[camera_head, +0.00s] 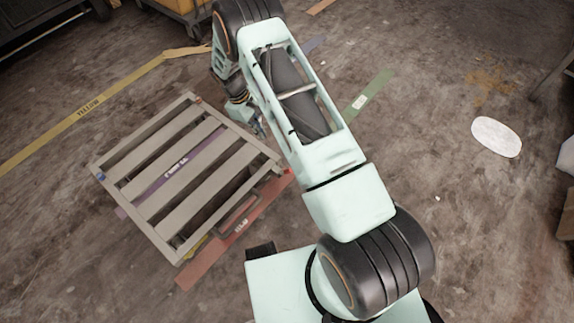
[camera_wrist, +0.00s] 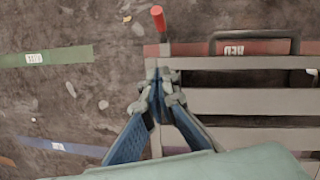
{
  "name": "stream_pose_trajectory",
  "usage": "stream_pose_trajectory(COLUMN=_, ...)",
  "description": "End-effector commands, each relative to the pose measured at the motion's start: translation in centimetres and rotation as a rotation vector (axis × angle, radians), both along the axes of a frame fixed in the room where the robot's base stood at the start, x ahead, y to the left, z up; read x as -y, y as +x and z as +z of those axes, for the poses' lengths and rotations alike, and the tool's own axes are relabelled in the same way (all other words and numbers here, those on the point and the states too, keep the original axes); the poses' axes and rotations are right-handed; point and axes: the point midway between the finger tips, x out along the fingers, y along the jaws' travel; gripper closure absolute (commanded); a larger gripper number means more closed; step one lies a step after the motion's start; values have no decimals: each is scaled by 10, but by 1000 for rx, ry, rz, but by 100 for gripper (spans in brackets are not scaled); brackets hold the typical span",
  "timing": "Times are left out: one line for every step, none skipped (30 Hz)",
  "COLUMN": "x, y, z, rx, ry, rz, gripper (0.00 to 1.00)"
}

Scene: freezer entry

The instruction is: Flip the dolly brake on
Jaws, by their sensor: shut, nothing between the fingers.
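The dolly (camera_head: 150,215) is a low grey slatted platform on the floor at left in the head view. Its slats also show at right in the wrist view (camera_wrist: 260,103). A small red-tipped lever (camera_wrist: 158,18), which looks like the brake, sticks out past the dolly's corner in the wrist view. A red spot at the dolly's right corner in the head view (camera_head: 284,171) looks like the same lever. My gripper (camera_wrist: 161,76) is shut and empty above the dolly's edge, apart in the picture from the red tip. My arm partly hides the gripper (camera_head: 262,132) in the head view.
A dark handle loop (camera_wrist: 253,40) stands along the dolly's edge, over a red floor strip (camera_head: 236,230). Yellow (camera_head: 90,107), green (camera_head: 371,92) and blue strips mark the floor. A white oval patch (camera_head: 496,137) lies at right. A cart (camera_head: 190,12) stands at the back. Floor right of my arm is mostly clear.

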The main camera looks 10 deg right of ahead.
Motion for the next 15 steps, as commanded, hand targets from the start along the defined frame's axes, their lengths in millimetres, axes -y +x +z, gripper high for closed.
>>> stream_pose_trajectory(x=2, y=-5, z=-19, rx=-13, ry=0, rz=-13, gripper=100)
stream_pose_trajectory(x=3, y=-7, z=-26, rx=-17, ry=-1, rz=-19, gripper=100)
stream_pose_trajectory(x=3, y=-9, z=-33, rx=-22, ry=0, rz=-26, gripper=100)
stream_pose_trajectory(x=4, y=-11, z=-37, rx=-27, ry=0, rz=-29, gripper=100)
stream_pose_trajectory(x=4, y=-12, z=-40, rx=-29, ry=0, rz=-33, gripper=100)
stream_pose_trajectory(x=4, y=-13, z=-44, rx=-32, ry=0, rz=-36, gripper=100)
stream_pose_trajectory(x=5, y=-14, z=-45, rx=-33, ry=0, rz=-38, gripper=100)
stream_pose_trajectory(x=5, y=-15, z=-46, rx=-34, ry=-1, rz=-39, gripper=100)
stream_pose_trajectory(x=5, y=-15, z=-47, rx=-35, ry=-1, rz=-40, gripper=100)
stream_pose_trajectory(x=5, y=-15, z=-47, rx=-35, ry=-1, rz=-40, gripper=100)
stream_pose_trajectory(x=5, y=-15, z=-47, rx=-35, ry=-1, rz=-40, gripper=100)
stream_pose_trajectory(x=5, y=-15, z=-46, rx=-35, ry=-1, rz=-40, gripper=100)
stream_pose_trajectory(x=5, y=-15, z=-46, rx=-35, ry=-1, rz=-40, gripper=100)
stream_pose_trajectory(x=5, y=-15, z=-46, rx=-35, ry=-1, rz=-40, gripper=100)
stream_pose_trajectory(x=5, y=-15, z=-46, rx=-35, ry=-1, rz=-40, gripper=100)
